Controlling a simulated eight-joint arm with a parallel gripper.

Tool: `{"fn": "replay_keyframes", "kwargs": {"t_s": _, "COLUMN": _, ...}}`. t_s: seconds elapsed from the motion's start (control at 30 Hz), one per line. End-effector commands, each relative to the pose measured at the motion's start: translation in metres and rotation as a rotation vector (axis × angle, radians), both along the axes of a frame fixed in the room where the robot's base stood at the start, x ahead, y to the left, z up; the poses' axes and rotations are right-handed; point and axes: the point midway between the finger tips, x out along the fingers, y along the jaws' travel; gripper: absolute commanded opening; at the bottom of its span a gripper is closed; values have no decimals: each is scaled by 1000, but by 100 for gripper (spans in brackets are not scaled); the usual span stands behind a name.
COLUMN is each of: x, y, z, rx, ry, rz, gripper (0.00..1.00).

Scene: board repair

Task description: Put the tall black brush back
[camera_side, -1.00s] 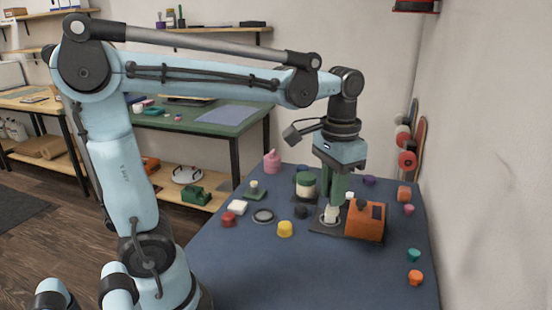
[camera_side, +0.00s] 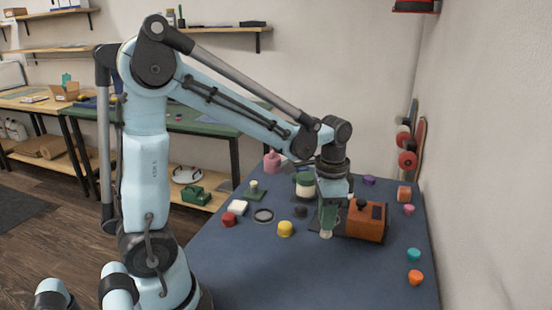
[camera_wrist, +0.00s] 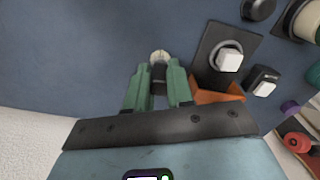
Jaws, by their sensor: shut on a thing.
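My gripper (camera_side: 328,218) points down over the blue table, left of the orange box (camera_side: 366,222). In the wrist view the green fingers (camera_wrist: 158,88) are closed around a narrow black piece with a pale, round, bristle-like end (camera_wrist: 160,57). This looks like the tall black brush. Its pale tip (camera_side: 326,234) shows below the fingers in the side view, close to the table; I cannot tell whether it touches. The fingers hide most of its length.
A dark square pad (camera_wrist: 207,50) with a white block (camera_wrist: 229,60) in a ring lies right of the fingers in the wrist view. The front table is clear.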

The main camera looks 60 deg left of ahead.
Motion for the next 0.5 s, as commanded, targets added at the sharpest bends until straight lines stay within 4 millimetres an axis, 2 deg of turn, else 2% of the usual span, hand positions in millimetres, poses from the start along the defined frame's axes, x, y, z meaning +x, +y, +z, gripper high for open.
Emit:
{"fn": "replay_keyframes", "kwargs": {"t_s": 0.1, "x": 6, "y": 16, "z": -10, "rx": 0, "ry": 0, "rz": 2, "gripper": 0}}
{"fn": "replay_keyframes", "kwargs": {"t_s": 0.2, "x": 8, "y": 21, "z": -14, "rx": 0, "ry": 0, "rz": 1, "gripper": 0}}
{"fn": "replay_keyframes", "kwargs": {"t_s": 0.33, "x": 9, "y": 23, "z": -22, "rx": 0, "ry": 0, "rz": 0, "gripper": 0}}
{"fn": "replay_keyframes", "kwargs": {"t_s": 0.5, "x": 9, "y": 22, "z": -43, "rx": 1, "ry": 0, "rz": 0, "gripper": 0}}
